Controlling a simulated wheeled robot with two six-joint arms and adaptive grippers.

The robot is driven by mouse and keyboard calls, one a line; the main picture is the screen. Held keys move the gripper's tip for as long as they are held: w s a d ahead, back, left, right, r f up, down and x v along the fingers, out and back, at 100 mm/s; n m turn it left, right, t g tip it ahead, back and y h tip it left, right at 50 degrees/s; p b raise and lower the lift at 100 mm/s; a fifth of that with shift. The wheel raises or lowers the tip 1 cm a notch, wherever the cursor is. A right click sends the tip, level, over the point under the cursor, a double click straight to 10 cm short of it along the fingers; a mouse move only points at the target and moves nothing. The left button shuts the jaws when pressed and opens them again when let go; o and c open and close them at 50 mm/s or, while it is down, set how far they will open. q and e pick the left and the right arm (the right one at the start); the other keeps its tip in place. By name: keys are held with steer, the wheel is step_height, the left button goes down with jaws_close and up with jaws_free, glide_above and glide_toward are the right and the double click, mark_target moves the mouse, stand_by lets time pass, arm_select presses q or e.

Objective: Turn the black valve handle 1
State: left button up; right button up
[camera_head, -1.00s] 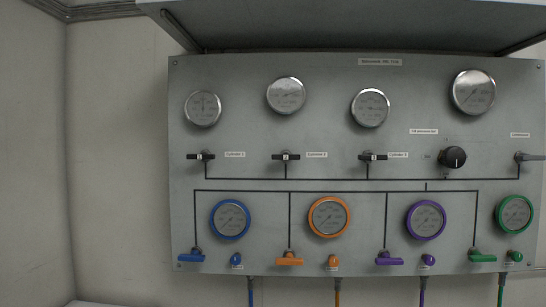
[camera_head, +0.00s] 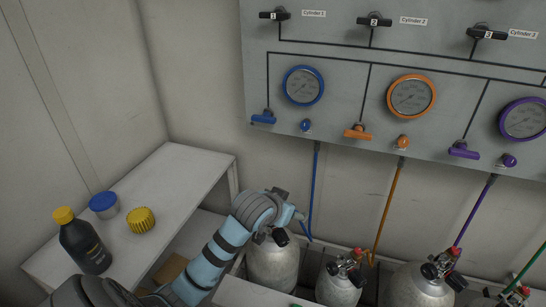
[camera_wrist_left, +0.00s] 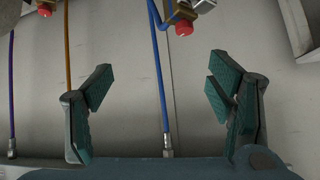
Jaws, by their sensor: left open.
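The black valve handle 1 (camera_head: 274,14) is at the top of the head view, on the grey panel beside the "Cylinder 1" label. It lies roughly level. My left gripper (camera_head: 290,213) is well below it, in front of the wall under the panel and above a grey cylinder. In the left wrist view my left gripper (camera_wrist_left: 160,85) is open, its teal-padded fingers wide apart with nothing held. A blue hose (camera_wrist_left: 159,85) shows between the fingers, behind them. Handle 1 is not in the wrist view. My right gripper is in neither view.
Black handles 2 (camera_head: 374,20) and 3 (camera_head: 487,32) sit to the right of handle 1. A blue gauge (camera_head: 303,86) and blue handle (camera_head: 263,118) are below it. Cylinders (camera_head: 272,265) stand under the panel. A white table (camera_head: 160,190) with a black bottle (camera_head: 84,246) is at left.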

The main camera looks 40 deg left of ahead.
arm_select(q)
steer(key=w+a+r+n+t+y+p, duration=0.1)
steer(key=a+r+t, duration=0.1)
steer(key=r, duration=1.2)
steer(key=a+r+t+y, duration=0.1)
steer(key=r+t, duration=0.2)
steer(key=r, duration=1.1)
steer(key=n+t+y+p, duration=0.2)
steer(key=p, duration=0.9)
glide_toward(274, 16)
steer(key=shift+t, duration=0.3)
steer(key=x, duration=0.3)
steer(key=p+x, duration=0.1)
steer(key=x, duration=0.5)
steer(key=shift+w+a+f, duration=0.1)
steer(key=shift+w+f, duration=0.15)
steer(key=shift+f, duration=0.05)
steer(key=shift+s, duration=0.2)
steer(key=shift+c, duration=0.6)
steer(key=c, duration=1)
steer(key=shift+c, duration=0.2)
